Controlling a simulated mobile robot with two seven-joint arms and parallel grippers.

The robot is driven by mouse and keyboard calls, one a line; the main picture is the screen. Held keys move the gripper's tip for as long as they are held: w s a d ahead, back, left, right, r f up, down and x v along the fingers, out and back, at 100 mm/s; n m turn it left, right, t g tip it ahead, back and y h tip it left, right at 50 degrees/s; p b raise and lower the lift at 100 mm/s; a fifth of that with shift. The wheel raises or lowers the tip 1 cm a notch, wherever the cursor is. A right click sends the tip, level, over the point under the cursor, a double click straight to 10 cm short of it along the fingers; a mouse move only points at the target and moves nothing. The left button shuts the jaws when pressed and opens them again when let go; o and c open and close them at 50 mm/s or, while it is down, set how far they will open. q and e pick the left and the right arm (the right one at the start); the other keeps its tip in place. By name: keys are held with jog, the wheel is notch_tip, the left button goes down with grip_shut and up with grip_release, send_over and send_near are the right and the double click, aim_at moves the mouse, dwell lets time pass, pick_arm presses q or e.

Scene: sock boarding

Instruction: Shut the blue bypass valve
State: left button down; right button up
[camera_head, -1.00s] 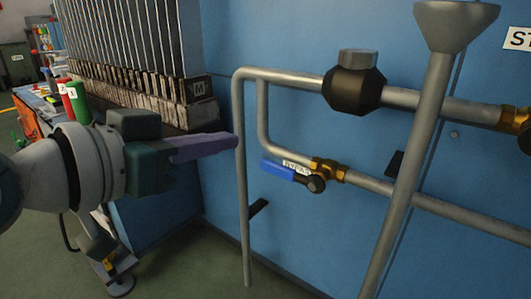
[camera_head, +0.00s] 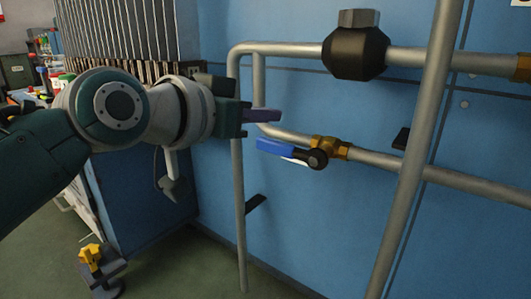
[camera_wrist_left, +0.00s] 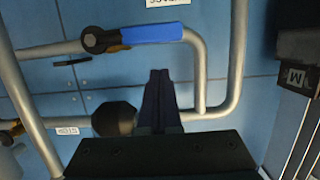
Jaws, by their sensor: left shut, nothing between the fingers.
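The blue bypass valve handle (camera_head: 275,148) lies roughly in line with the lower pipe, pointing left from its black pivot (camera_head: 317,158). The brass valve body (camera_head: 328,144) is behind the pivot. My left gripper (camera_head: 279,115) is shut, its purple fingers empty. In the head view its tips appear just above the handle's left end, in front of the pipe bend. In the left wrist view the handle (camera_wrist_left: 152,33) lies beyond the tips of the fingers (camera_wrist_left: 160,75), with a visible gap in the picture. My right gripper is not in view.
A black bulbous fitting (camera_head: 355,52) sits on the upper pipe. A slanted grey pipe (camera_head: 415,150) crosses in front on the right, and a vertical pipe (camera_head: 239,210) stands below my gripper. A blue cabinet (camera_head: 145,205) is at left. A yellow-and-black object (camera_head: 91,256) is on the floor.

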pick_arm(q)
notch_tip(320, 180, down, 2)
jog(key=shift+s+a+f+b, duration=0.15)
jog(key=shift+f+b, duration=0.1)
jog(key=shift+b, duration=0.3)
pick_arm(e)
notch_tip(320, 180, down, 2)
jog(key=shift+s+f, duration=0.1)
pick_arm(q)
jog(key=shift+s, duration=0.1)
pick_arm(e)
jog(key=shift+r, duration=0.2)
